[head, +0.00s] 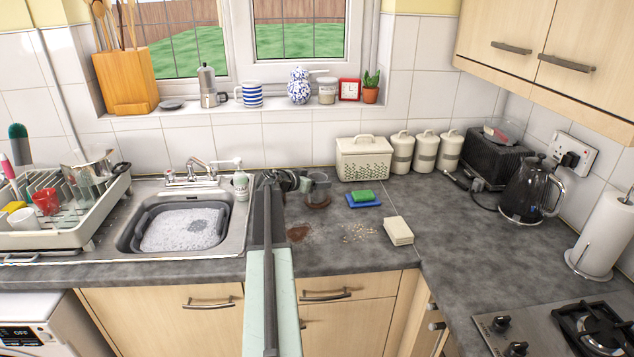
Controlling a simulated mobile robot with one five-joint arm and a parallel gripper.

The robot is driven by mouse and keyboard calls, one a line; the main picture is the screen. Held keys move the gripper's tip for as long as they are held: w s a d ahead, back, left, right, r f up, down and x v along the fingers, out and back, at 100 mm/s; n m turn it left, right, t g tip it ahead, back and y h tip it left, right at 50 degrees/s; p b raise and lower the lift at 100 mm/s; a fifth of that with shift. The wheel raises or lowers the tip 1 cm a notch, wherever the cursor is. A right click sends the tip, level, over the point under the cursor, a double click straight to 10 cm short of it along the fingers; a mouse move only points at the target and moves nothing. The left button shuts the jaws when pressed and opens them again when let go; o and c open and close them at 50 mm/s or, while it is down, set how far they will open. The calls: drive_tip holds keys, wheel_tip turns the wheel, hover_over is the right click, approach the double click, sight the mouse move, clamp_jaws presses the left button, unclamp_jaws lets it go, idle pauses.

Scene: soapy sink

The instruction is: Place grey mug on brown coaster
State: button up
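A grey mug (319,187) stands upright on the worktop side of the sink, right of my arm. A round brown coaster (318,206) shows directly beneath it. The mug appears to rest on the coaster, but I cannot tell whether its base touches. My gripper (303,183) is at the left side of the mug, close to it. My dark arm hides part of the gripper, and the fingers are too small and dark to show whether they are open or shut on the mug.
A green sponge on a blue tray (376,203) is right of the mug. A brown spill (298,233), crumbs (358,232) and cream cloths (398,231) lie in front. The soapy sink (150,205) is left. A cream bread bin (362,160) stands behind. The right worktop has free room.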

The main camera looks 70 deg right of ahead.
drive_tip(key=shift+o, duration=1.4)
drive_tip(key=shift+r, duration=0.25)
drive_tip(key=p+v, duration=0.5)
drive_tip(key=v, duration=0.7)
drive_tip(key=shift+f, duration=0.2)
